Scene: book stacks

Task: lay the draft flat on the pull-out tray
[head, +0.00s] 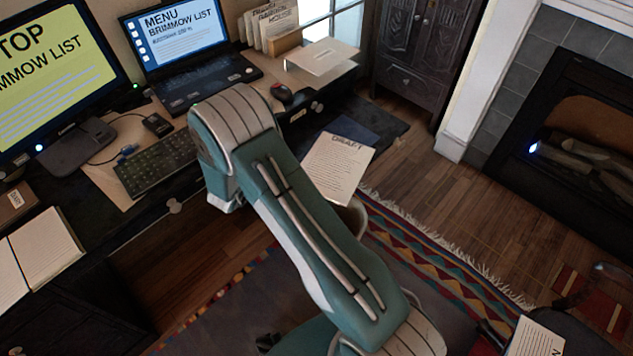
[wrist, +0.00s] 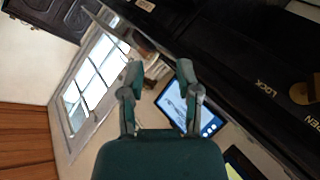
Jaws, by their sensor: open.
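The draft (head: 338,170), a pale sheet headed DRAFT, lies at a slant right of my arm in the head view, partly over a dark blue flat thing (head: 352,129). My arm hides its left edge. Something pale and rounded shows just below it; I cannot tell what bears the sheet. My gripper (wrist: 159,72) is open in the wrist view, with nothing between its fingers; the head view does not show it clearly. A dark panel (wrist: 245,65) lettered LOCK, with a brass fitting, is beside it. I cannot tell whether this is the pull-out tray.
The desk holds a monitor (head: 55,75), laptop (head: 185,55), keyboard (head: 157,163), mouse (head: 282,93) and upright folders (head: 272,27). A carved cabinet (head: 425,50) and fireplace (head: 570,130) stand right. Bare wood floor (head: 425,185) and a fringed rug (head: 440,262) lie in front.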

